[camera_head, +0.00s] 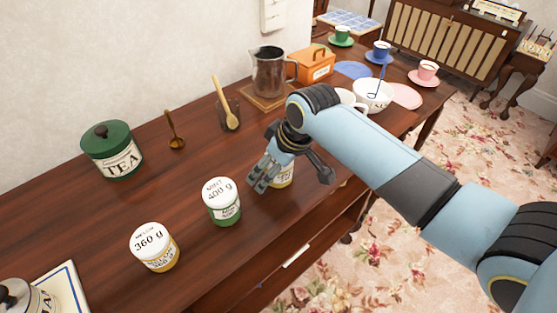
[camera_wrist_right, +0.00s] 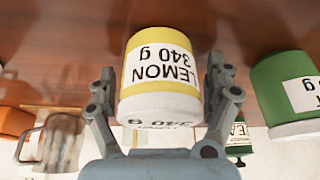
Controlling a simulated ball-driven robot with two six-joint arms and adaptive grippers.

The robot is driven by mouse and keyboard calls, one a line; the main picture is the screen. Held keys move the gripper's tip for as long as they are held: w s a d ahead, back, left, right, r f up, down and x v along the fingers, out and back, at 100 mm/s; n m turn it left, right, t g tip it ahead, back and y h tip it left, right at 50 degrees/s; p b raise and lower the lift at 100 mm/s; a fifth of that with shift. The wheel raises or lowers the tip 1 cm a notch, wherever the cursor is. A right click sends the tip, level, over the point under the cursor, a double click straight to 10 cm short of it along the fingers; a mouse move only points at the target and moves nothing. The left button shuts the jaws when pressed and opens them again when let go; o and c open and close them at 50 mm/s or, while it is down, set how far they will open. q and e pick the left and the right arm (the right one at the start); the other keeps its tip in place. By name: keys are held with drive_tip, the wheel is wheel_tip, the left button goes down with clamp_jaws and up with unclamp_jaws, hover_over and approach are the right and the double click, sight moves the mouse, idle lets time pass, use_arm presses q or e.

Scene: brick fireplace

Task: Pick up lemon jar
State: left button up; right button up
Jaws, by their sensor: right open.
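The lemon jar (camera_wrist_right: 160,62) is yellow with a white lid and a label reading "LEMON 340 g". In the right wrist view it lies between the two fingers of my right gripper (camera_wrist_right: 160,82), which is open around it. I cannot tell whether the fingers touch it. In the head view only a small part of the lemon jar (camera_head: 284,178) shows on the table, with my right gripper (camera_head: 290,176) over it hiding most of it. My left gripper is not in view.
On the dark wooden table (camera_head: 60,210), a green-labelled 400 g jar (camera_head: 222,203) and a yellow-labelled 360 g jar (camera_head: 155,248) stand to the left. A green tea canister (camera_head: 112,152), a metal pitcher (camera_head: 270,72) and an orange box (camera_head: 312,66) stand further back.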

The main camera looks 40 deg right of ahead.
drive_tip(key=c, duration=1.6)
drive_tip(key=shift+o, duration=0.2)
drive_tip(key=shift+r, duration=0.15)
